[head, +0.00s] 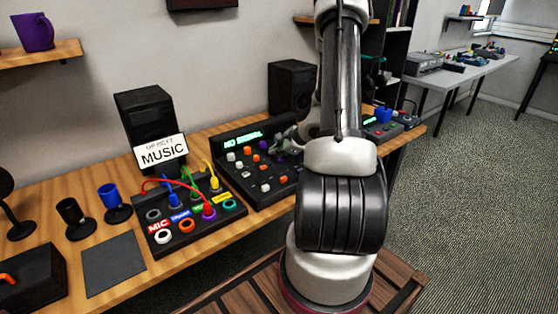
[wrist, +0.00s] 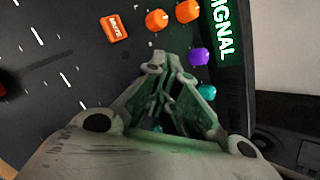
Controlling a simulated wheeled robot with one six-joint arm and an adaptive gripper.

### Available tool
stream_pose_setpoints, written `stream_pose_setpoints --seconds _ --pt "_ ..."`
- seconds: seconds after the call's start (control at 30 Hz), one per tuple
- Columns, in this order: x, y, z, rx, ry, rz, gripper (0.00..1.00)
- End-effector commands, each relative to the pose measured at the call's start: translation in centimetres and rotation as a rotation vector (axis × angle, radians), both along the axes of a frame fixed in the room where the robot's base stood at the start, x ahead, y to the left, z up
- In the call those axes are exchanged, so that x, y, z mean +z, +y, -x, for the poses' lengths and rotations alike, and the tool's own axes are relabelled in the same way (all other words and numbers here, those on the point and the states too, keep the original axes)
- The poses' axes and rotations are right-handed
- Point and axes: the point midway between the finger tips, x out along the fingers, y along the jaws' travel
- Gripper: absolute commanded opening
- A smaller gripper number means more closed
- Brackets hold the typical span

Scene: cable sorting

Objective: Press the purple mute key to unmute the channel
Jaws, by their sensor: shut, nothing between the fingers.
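The mixer panel (head: 262,200) is black, with coloured knobs and keys and a lit green display (head: 240,138). In the wrist view the display reads "SIGNAL" (wrist: 221,32). An orange key (wrist: 114,28) marked MUTE lies left of my gripper (wrist: 168,62). A purple round knob (wrist: 199,57) is right of the fingertips, and it also shows in the head view (head: 262,145). I cannot make out a purple mute key; my gripper hides part of the panel. My gripper is shut and empty over the panel, near the display; the head view shows it small.
Left of the mixer is a patch box (head: 185,240) with red, blue, green and yellow cables. A "MUSIC" sign (head: 162,151) and dark speakers (head: 290,86) stand behind. Cups (head: 112,200) are on the left. My arm blocks the view of the mixer's right side.

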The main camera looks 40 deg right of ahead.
Motion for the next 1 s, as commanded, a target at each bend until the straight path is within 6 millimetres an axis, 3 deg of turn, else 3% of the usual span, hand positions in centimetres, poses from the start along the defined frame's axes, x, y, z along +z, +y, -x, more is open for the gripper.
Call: stream_pose_setpoints --seconds 0.17,0.7,1.0 --pt "0.3 0.0 0.0 -0.001 -0.001 0.0 0.0" --pt "5.7 0.0 0.0 0.001 0.0 0.001 0.0" --pt "6.0 0.0 0.0 -0.001 0.0 -0.001 0.0"
